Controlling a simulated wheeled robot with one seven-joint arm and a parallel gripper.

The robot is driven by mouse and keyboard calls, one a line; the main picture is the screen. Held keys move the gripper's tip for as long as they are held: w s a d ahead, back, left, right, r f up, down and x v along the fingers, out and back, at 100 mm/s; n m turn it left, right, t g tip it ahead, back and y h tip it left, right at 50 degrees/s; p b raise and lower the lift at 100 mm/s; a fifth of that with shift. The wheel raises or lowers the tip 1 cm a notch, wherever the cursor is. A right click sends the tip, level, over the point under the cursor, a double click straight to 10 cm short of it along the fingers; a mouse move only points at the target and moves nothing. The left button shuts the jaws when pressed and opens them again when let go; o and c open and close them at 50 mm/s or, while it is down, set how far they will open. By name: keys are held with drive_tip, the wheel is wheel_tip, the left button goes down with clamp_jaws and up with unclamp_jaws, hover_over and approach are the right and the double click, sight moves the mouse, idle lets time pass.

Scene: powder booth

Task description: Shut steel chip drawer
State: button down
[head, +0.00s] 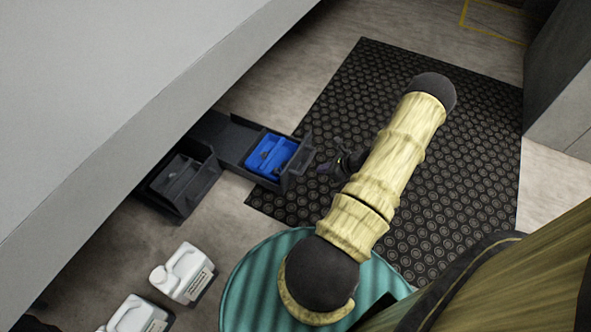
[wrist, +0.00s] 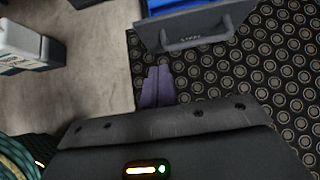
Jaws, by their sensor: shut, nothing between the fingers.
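A dark drawer (head: 237,138) stands pulled out from under the large grey body, with a blue bin (head: 270,155) inside. Its grey front (wrist: 195,27) with a bar handle (wrist: 228,27) and a small unreadable label shows at the top of the wrist view. A second dark drawer (head: 182,187) with grey contents also stands out, to the left. I cannot tell which one is the steel chip drawer. My gripper (head: 326,168) is just right of the blue-bin drawer's front. Its fingers (wrist: 157,80) are together and empty, below that front in the wrist view.
White jugs (head: 185,273) stand on the floor at lower left, also in the wrist view (wrist: 28,45). A teal round drum (head: 262,272) stands under my arm. A black studded mat (head: 455,165) covers open floor on the right. The grey body (head: 110,80) overhangs the drawers.

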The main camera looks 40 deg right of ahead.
drive_tip(key=b, duration=0.5)
approach(289, 169)
wheel_tip(289, 169, down, 4)
drive_tip(key=w+b, duration=0.1)
drive_tip(key=w+a+b, duration=0.1)
drive_tip(key=w, duration=0.1)
drive_tip(key=shift+a, duration=0.35)
drive_tip(key=shift+w+a+r, duration=0.15)
drive_tip(key=shift+w, duration=0.15)
drive_tip(key=shift+w, duration=0.1)
